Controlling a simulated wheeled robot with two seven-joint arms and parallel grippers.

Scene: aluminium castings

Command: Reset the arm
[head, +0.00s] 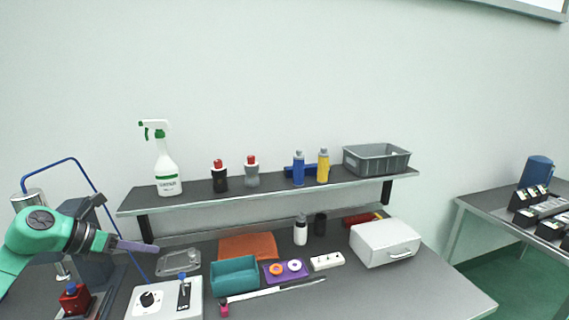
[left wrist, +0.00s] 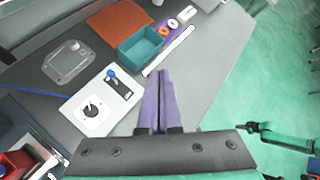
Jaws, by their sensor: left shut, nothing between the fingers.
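My left arm comes in from the left in the head view. Its left gripper (head: 152,247) is shut and empty, held above the left part of the workbench near the clear plastic tray (head: 179,262) and the control box. In the left wrist view the purple fingers of the left gripper (left wrist: 160,76) lie side by side with nothing between them. The white control box (left wrist: 96,108) with a black knob and a blue-topped lever sits below and left of the fingers in that view. My right gripper is not in the head view.
On the bench are a teal bin (head: 234,275), an orange cloth (head: 248,246), a purple tape holder (head: 285,271), and a white case (head: 385,242). A shelf (head: 270,193) with bottles and a grey crate (head: 377,159) stands behind. A red-topped device (head: 75,298) is at left.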

